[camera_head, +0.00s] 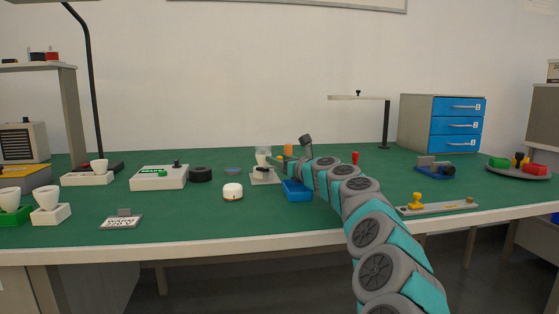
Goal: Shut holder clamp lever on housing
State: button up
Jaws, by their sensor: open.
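A small holder (265,178) with a light grey base stands on the green bench near the middle. A pale housing (262,158) sits upright in it, and a dark part, perhaps the clamp lever, shows low on its front. The lever's position is too small to tell. My gripper (290,162) is open, just right of the holder at about the housing's height. Its fingers are small and partly hidden by my wrist, so I cannot tell whether they touch anything.
A white round device (233,191) and a black roll (200,174) are left of the holder. An orange thing (288,149) stands behind my gripper. The front middle of the bench is clear.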

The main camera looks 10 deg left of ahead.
grip_shut()
dwell(0.5)
